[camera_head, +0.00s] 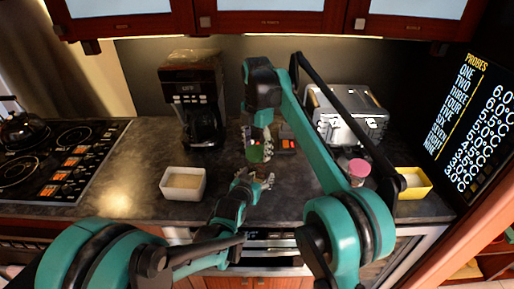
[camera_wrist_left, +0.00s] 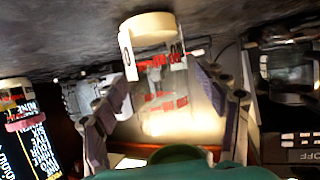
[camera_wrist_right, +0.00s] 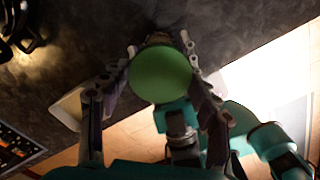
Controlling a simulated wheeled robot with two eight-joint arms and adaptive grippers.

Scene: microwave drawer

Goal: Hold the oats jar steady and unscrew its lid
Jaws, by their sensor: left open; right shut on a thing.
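The oats jar (camera_wrist_left: 160,75) is clear with red print and a pale layer at its counter end; the left wrist view shows it upside down. Its green lid (camera_wrist_right: 160,75) fills the middle of the right wrist view and hides what is beneath; it also shows in the head view (camera_head: 254,153). My right gripper (camera_wrist_right: 165,68) is shut on the lid, with fingers on opposite sides. My left gripper (camera_wrist_left: 165,92) is open, its fingers apart on either side of the jar. In the head view it is low in front of the jar (camera_head: 262,181).
A white bowl (camera_head: 183,183) stands left and a yellow-sided container (camera_head: 413,183) right. A pink-lidded jar (camera_head: 358,169) stands near my right arm. A coffee maker (camera_head: 192,100) and a toaster (camera_head: 347,116) are behind. A stove (camera_head: 55,155) is at far left.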

